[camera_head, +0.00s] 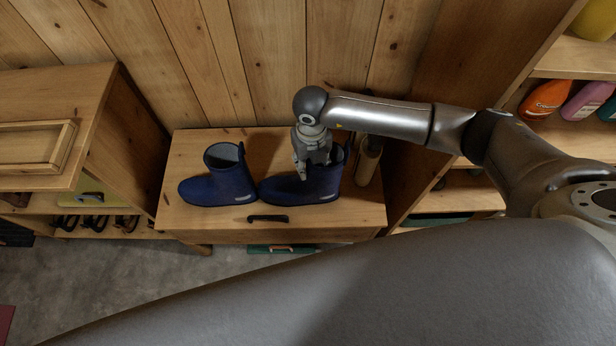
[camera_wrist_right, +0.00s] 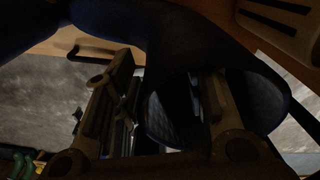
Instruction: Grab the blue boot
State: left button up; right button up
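Two dark blue boots stand side by side on a low wooden cabinet, toes to the left. The left boot (camera_head: 218,181) is clear of my arm. The right boot (camera_head: 312,185) is partly hidden under my right gripper (camera_head: 303,165), which points down at its shaft. In the dark right wrist view the boot (camera_wrist_right: 180,40) fills the middle. One finger of the right gripper (camera_wrist_right: 165,115) reaches into the boot's opening and the other is outside its wall. The fingers look spread apart, with a gap beside the wall. My left gripper is not in view.
The cabinet top (camera_head: 345,215) has a dark handle (camera_head: 268,218) along its front. Shelves with bottles (camera_head: 546,99) are at the right, and a wooden cabinet (camera_head: 62,120) at the left. A plank wall is behind.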

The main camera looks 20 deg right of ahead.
jog(key=shift+s+a+f, duration=0.1)
jog(key=shift+s+a, duration=0.15)
jog(key=c, duration=0.4)
jog(key=shift+c, duration=1.1)
grip_shut()
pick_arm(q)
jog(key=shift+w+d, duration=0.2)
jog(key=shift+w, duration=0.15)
